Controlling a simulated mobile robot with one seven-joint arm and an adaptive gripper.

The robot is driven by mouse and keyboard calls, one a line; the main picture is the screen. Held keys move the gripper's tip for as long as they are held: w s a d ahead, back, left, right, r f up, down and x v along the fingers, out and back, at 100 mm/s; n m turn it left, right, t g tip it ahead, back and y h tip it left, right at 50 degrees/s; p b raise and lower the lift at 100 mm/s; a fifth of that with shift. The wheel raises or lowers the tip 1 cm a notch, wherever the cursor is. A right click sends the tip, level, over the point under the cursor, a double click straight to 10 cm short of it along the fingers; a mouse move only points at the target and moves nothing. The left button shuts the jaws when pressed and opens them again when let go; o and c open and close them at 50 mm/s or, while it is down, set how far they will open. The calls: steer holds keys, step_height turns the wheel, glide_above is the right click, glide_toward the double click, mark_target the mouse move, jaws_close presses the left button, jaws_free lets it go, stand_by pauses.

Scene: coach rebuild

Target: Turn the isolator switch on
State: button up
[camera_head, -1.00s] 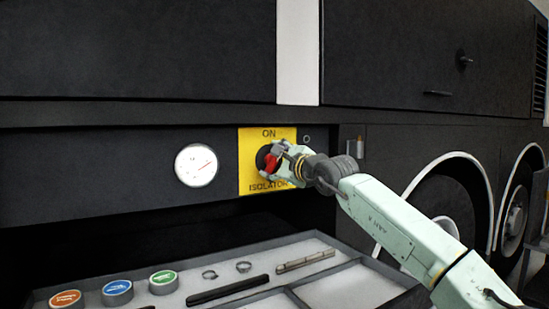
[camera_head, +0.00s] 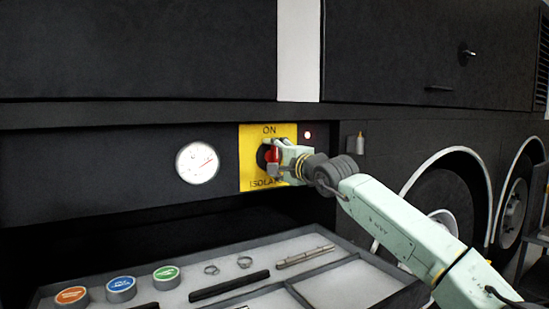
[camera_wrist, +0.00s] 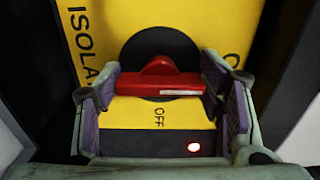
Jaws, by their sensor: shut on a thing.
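The isolator switch has a red handle (camera_head: 272,155) on a black round base, on a yellow plate (camera_head: 248,150) marked ON at the top and ISOLATOR at the bottom. The handle stands upright in the head view, in line with ON. In the wrist view, the red handle (camera_wrist: 160,82) lies level across the black disc, its white-marked half towards the partly hidden ON; OFF is below it. My gripper (camera_head: 279,158) is shut on the handle; its purple-padded fingers (camera_wrist: 160,88) are at the handle's two ends. A small lamp (camera_head: 308,135) right of the plate glows red.
A round white gauge (camera_head: 198,162) is left of the plate. Below is an open tray (camera_head: 330,235) with orange, blue and green-topped tins, rings and bars. A small fitting (camera_head: 360,143) sticks out right of the lamp. Wheels (camera_head: 440,215) stand further right.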

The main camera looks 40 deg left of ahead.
stand_by(0.4)
steer(key=o, duration=1.1)
steer(key=shift+o, duration=0.2)
steer(key=v, duration=1.2)
steer(key=shift+f, duration=0.1)
